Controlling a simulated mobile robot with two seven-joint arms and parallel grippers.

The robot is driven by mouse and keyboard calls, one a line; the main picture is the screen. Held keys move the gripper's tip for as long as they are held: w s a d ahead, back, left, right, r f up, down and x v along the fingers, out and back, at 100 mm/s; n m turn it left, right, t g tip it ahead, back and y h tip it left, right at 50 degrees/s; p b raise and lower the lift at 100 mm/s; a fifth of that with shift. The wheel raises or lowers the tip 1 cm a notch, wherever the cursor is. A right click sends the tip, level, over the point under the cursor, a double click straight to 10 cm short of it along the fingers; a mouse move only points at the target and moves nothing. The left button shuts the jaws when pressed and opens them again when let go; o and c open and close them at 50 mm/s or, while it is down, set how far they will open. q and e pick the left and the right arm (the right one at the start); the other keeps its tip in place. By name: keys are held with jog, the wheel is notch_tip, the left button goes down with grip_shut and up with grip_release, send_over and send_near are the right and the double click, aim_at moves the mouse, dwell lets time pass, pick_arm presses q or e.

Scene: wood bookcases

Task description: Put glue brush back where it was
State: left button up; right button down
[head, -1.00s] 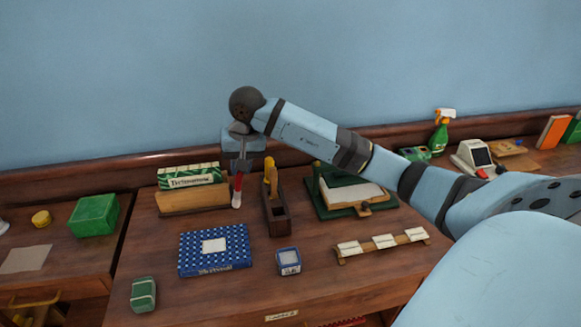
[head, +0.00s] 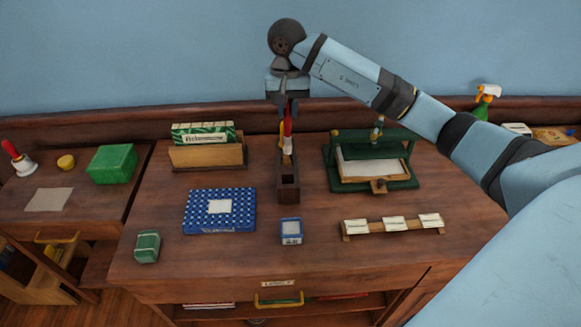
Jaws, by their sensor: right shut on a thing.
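The glue brush (head: 287,137), with a red handle and a pale lower end, hangs upright from my right gripper (head: 287,107). The gripper is shut on its top end. The brush is in front of the back part of a narrow dark wooden holder (head: 288,190) on the desk. Its lower end overlaps the holder's back compartment, and I cannot tell whether it is inside or just above. A yellow item stands in the holder behind the brush and is mostly hidden. My left gripper is not in view.
A card box (head: 207,155) stands left of the holder and a green press (head: 333,172) right. In front are a blue dotted box (head: 220,222), a small blue tin (head: 291,232), and a label rack (head: 392,228). Bare desk lies between them.

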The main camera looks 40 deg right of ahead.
aim_at(288, 136)
notch_tip(288, 136, down, 16)
jog(key=shift+f+p, duration=0.25)
jog(key=shift+p, duration=0.55)
jog(key=shift+f, duration=0.1)
jog(key=c, duration=1.5)
grip_release()
jog(key=o, duration=0.4)
jog(key=shift+o, duration=0.2)
jog(key=shift+r, duration=0.4)
notch_tip(288, 136, up, 12)
jog(key=shift+f+b, duration=0.25)
jog(key=shift+b, duration=0.6)
